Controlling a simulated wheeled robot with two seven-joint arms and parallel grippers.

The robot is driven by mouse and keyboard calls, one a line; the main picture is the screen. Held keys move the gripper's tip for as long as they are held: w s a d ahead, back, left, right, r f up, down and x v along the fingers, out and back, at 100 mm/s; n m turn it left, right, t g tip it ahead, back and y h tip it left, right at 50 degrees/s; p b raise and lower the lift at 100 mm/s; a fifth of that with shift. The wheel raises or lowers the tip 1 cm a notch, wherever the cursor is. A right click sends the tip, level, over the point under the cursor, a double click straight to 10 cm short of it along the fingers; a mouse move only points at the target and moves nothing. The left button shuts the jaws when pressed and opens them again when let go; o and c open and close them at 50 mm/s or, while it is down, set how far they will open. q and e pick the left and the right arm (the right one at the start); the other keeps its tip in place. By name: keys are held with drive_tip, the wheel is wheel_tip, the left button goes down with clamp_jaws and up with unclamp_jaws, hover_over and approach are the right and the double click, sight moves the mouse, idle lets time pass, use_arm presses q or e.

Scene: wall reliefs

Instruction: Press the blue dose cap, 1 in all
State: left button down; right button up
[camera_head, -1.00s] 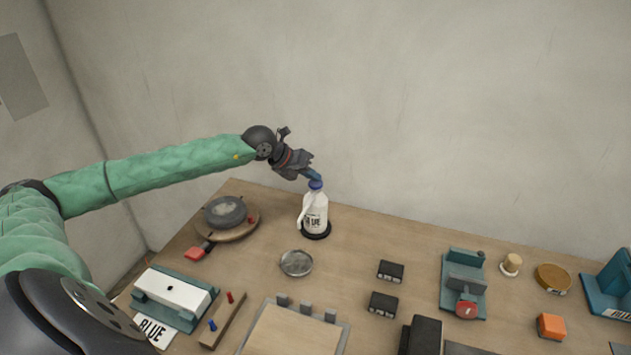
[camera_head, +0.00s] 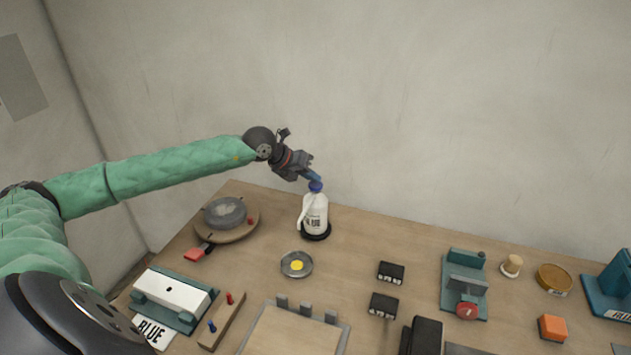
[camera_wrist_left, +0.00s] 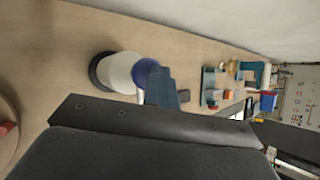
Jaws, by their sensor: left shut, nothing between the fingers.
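The blue dose cap (camera_head: 315,187) tops a white bottle (camera_head: 314,214) that stands upright on a black round base near the wall. My left gripper (camera_head: 316,178) is shut and empty, with its fingertips at the top of the cap; I cannot tell if they touch it. The cap also shows in the left wrist view (camera_wrist_left: 146,73), partly behind the blue fingers (camera_wrist_left: 161,88). A small round dish (camera_head: 297,265) in front of the bottle holds a yellow spot (camera_head: 297,266). My right gripper is not in view.
A grey pan (camera_head: 225,211) on a round board stands left of the bottle. Two black blocks (camera_head: 391,271) lie to the right, with a teal fixture (camera_head: 465,285) beyond. A white-topped teal box (camera_head: 173,296) is at front left. The wall is close behind the bottle.

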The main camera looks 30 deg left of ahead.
sight(312, 184)
use_arm(q)
drive_tip(key=shift+r, duration=1.1)
drive_tip(key=shift+r+p, duration=0.35)
drive_tip(key=shift+r, duration=2.2)
